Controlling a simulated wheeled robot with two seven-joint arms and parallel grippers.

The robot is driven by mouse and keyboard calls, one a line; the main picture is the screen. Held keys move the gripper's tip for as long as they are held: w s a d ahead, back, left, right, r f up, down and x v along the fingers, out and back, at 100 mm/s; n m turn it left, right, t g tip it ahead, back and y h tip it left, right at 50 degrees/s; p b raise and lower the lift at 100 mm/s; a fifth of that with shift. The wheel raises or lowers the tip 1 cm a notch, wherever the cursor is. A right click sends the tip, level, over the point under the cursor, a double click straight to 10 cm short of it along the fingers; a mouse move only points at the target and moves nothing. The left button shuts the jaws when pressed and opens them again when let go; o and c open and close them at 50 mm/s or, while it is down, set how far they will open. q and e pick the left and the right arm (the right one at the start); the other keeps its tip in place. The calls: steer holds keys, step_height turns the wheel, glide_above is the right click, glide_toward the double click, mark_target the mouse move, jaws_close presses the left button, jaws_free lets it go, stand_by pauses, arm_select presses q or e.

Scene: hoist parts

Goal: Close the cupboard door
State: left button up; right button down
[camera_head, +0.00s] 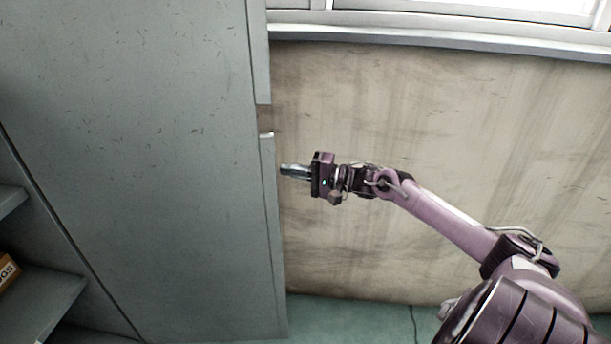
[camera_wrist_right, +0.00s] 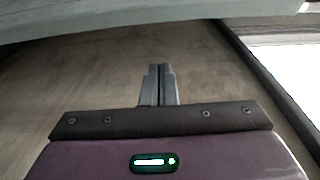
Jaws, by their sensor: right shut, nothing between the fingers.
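The grey cupboard door (camera_head: 160,150) stands open and fills the left of the head view. Its free edge, with a notch in it, runs down near the middle of the picture. My right gripper (camera_head: 284,170) is just to the right of that edge, a little below the notch. Its fingers point left and are shut and empty; I cannot tell whether they touch the door. In the right wrist view the closed fingers (camera_wrist_right: 158,84) show, with a grey edge (camera_wrist_right: 120,22) across the top. My left gripper is not in view.
Cupboard shelves (camera_head: 45,305) show at the lower left, with a brown box (camera_head: 6,271) on one. A stained beige wall (camera_head: 440,130) stands behind my right arm, under a window (camera_head: 480,12).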

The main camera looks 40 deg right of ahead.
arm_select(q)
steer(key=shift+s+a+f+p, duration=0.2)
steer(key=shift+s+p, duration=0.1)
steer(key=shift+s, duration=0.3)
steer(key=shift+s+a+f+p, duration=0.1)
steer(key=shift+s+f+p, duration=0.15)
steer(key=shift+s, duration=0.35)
arm_select(e)
steer(key=a, duration=0.1)
steer(key=s+a, duration=0.1)
steer(key=a, duration=0.1)
steer(key=shift+s+a, duration=0.25)
steer(key=shift+a, duration=0.1)
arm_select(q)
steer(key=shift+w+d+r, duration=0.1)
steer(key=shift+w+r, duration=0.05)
